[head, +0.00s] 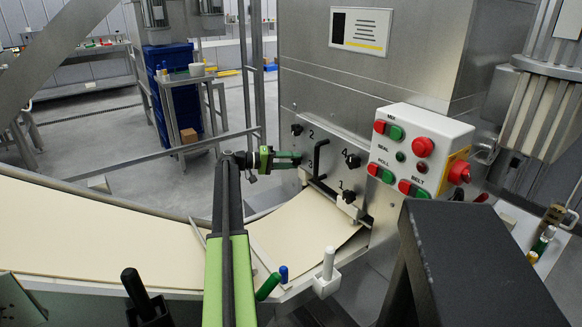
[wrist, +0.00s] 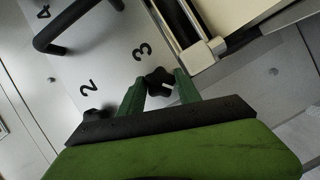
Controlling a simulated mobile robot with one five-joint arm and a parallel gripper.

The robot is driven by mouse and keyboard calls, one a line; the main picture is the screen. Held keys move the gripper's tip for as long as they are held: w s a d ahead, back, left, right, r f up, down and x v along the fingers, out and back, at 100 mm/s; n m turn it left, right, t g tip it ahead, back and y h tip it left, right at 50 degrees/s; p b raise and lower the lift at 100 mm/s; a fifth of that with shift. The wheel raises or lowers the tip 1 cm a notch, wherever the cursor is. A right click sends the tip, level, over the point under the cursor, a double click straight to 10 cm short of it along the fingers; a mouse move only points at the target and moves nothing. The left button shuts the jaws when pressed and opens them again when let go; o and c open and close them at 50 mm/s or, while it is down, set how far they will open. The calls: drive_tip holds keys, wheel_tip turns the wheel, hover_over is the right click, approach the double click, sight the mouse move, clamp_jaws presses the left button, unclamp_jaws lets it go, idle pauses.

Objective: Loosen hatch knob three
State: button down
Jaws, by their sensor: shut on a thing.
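The hatch (head: 330,168) is a grey metal plate with black knobs, printed numbers and a black bar handle. In the wrist view, hatch knob three (wrist: 157,76) is a dark lobed knob just below the printed 3. My gripper (head: 299,159) reaches the hatch's left side, its green fingers on either side of this knob. In the wrist view my gripper (wrist: 160,84) is shut on it. In the head view the fingers hide the knob. Whether it has turned cannot be told.
Knob two (head: 296,129) and knob four (head: 353,160) are on the hatch, with another knob (head: 348,196) at its lower right. The black handle (head: 318,162) stands out beside my fingers. A control box (head: 420,150) is to the right. A pale dough sheet (head: 300,235) lies below.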

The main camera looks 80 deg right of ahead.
drive_tip(key=shift+d+n+b, duration=0.1)
drive_tip(key=shift+n+b, duration=0.2)
drive_tip(key=shift+n, duration=0.2)
drive_tip(key=c, duration=0.9)
unclamp_jaws()
drive_tip(key=shift+s, duration=0.1)
drive_tip(key=shift+o, duration=0.2)
drive_tip(key=f+v, duration=0.1)
drive_tip(key=v, duration=0.6)
drive_tip(key=shift+w+r+p, duration=0.25)
drive_tip(key=shift+r+p, duration=0.05)
drive_tip(key=shift+r, duration=0.1)
